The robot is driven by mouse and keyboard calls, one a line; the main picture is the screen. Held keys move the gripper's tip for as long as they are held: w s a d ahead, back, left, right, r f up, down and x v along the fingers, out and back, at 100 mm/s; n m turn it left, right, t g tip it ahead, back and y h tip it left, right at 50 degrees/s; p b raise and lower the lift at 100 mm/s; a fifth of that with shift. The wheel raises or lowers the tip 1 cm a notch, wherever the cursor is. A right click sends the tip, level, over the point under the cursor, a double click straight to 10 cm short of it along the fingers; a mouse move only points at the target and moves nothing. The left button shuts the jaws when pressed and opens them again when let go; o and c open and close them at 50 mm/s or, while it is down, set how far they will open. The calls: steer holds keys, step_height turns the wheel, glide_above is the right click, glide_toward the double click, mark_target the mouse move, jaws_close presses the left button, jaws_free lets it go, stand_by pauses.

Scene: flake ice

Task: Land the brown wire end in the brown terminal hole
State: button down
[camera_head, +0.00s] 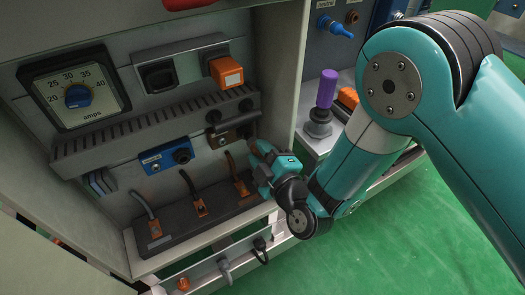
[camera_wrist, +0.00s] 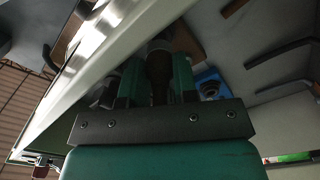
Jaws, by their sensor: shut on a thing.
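The brown terminal (camera_head: 222,139) is a small brown block on the cabinet's back wall, right of a blue terminal (camera_head: 165,158). It shows as a brown patch in the wrist view (camera_wrist: 189,42), just beyond the fingers. My gripper (camera_head: 257,153) is just right of and slightly below the brown terminal in the head view. In the wrist view my gripper (camera_wrist: 156,82) is shut on a dark brown piece, the brown wire (camera_wrist: 158,73). My gripper hides the wire in the head view. The terminal's hole and the wire's tip are not clear, so I cannot tell whether they touch.
Several upright wires, one of them brown (camera_head: 190,182), stand on a dark block (camera_head: 185,222) below the terminals. A slotted grey duct (camera_head: 155,130) runs above. The cabinet's pale right side wall (camera_head: 278,75) is close to my arm. A purple-handled part (camera_head: 327,88) stands outside it.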

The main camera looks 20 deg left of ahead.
steer(key=shift+p+x, duration=1)
steer(key=shift+p, duration=1.15)
steer(key=c, duration=0.5)
jaws_free()
steer(key=shift+b+v, duration=1.05)
steer(key=shift+b, duration=0.7)
steer(key=shift+d, duration=0.1)
steer(key=shift+b+v, duration=0.9)
steer(key=shift+v, duration=0.2)
steer(key=shift+s, duration=0.1)
